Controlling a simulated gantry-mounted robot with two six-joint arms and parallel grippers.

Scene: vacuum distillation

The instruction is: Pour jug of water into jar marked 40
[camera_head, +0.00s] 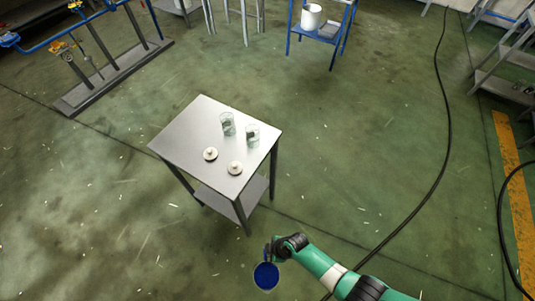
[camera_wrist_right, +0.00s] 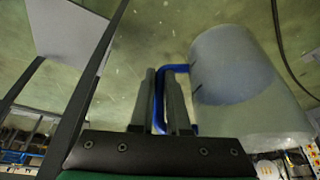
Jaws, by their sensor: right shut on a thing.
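My right gripper (camera_head: 272,247) is shut on the blue handle of a jug (camera_head: 266,279). The jug is held off to the front of the steel table (camera_head: 185,137), clear of it, and its blue interior faces the head camera. In the right wrist view the jug (camera_wrist_right: 240,90) has a greyish translucent body, and its blue handle sits between the fingers of the gripper (camera_wrist_right: 162,95). Two clear glass jars (camera_head: 227,124) (camera_head: 252,135) stand upright on the table. Their markings are too small to read. My left gripper is out of view.
Two pale round lids (camera_head: 210,155) (camera_head: 235,168) lie on the table in front of the jars. A blue stand (camera_head: 320,35) with a white bucket (camera_head: 311,16) is at the back. A black cable (camera_head: 447,120) crosses the floor at right. The floor around the table is open.

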